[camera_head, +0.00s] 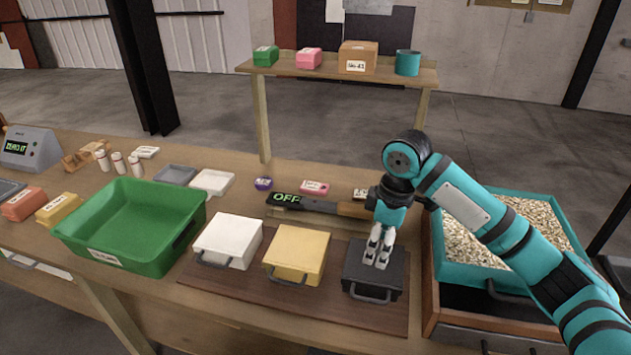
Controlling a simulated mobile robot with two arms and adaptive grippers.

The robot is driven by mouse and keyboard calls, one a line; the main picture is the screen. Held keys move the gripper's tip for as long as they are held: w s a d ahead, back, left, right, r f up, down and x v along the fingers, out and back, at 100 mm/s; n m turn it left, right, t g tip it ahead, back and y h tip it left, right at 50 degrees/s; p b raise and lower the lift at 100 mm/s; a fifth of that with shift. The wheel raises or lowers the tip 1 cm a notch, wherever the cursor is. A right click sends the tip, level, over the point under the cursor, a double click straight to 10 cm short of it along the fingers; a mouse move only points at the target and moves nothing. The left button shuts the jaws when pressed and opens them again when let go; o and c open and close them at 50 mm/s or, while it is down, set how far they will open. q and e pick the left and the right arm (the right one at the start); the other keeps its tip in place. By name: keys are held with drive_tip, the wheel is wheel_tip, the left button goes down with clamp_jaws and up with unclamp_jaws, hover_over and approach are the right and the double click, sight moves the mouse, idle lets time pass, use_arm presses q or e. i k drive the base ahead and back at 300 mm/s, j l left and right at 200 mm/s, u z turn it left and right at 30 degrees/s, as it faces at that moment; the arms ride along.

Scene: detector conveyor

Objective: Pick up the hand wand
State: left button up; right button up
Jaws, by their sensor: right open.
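The hand wand (320,205) lies across the table behind the row of small boxes. It is dark, with a green "OFF" display at its left end and a brown handle at its right. My right gripper (378,258) is open and empty, pointing down over the black box (365,277), to the front right of the handle. I cannot tell whether its fingertips touch the box lid. The gripper's wrist hides the handle's far right end. My left gripper is out of view.
A white box (228,240) and a yellow box (297,255) stand left of the black one on a brown board (240,291). A green bin (130,225) is at left. A teal tray of pellets (540,215) is at right. A pink item (314,187) lies behind the wand.

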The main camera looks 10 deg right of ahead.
sight(300, 202)
drive_tip(key=i, duration=0.95)
